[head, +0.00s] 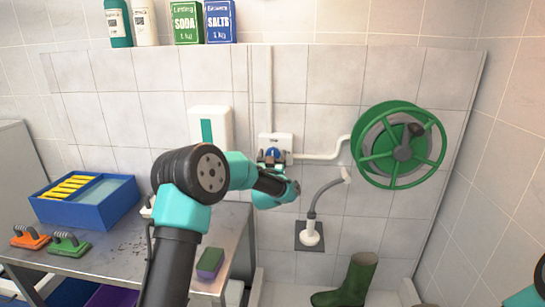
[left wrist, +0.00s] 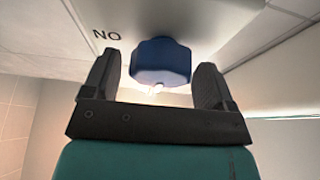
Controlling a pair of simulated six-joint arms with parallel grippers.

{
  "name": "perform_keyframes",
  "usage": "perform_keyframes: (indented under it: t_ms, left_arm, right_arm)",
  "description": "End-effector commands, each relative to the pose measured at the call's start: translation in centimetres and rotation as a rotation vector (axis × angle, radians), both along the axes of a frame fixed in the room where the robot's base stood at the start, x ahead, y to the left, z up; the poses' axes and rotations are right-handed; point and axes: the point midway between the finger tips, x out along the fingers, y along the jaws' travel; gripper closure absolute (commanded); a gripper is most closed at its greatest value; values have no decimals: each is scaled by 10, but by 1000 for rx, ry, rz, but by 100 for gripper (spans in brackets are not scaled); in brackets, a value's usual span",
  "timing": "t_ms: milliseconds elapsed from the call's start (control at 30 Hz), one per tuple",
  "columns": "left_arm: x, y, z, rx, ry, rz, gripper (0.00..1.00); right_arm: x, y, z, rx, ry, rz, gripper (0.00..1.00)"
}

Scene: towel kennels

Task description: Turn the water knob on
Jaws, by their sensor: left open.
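The water knob (head: 271,154) is blue and sits on a white wall unit (head: 275,140) fed by a pipe from above. My left gripper (head: 275,168) is in front of the unit and partly covers the knob. In the left wrist view the faceted blue knob (left wrist: 160,62) lies between the two dark open fingers, with a visible gap on each side. Lettering that reads "NO" shows beside the knob there. My right gripper is not in view; only a piece of my right arm shows at the lower right corner.
A green hose reel (head: 399,145) hangs to the right, joined by a white pipe. A metal table (head: 110,250) with a blue tub (head: 75,207) and brushes stands left. A green boot (head: 350,283) is below.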

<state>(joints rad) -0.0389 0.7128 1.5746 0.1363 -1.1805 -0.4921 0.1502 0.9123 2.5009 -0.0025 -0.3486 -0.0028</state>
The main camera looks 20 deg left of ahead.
Motion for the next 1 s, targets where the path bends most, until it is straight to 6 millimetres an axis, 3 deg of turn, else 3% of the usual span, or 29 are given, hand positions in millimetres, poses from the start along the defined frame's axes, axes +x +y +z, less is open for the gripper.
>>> perform_keyframes:
  t_ms: [267, 767, 1000]
  left_arm:
    - [1, 0, 0, 0, 1, 0, 21]
    - [1, 0, 0, 0, 0, 0, 66]
    - [1, 0, 0, 13, 4, 0, 66]
  right_arm:
    - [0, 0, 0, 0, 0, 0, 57]
    - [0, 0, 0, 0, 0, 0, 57]
    - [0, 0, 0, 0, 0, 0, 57]
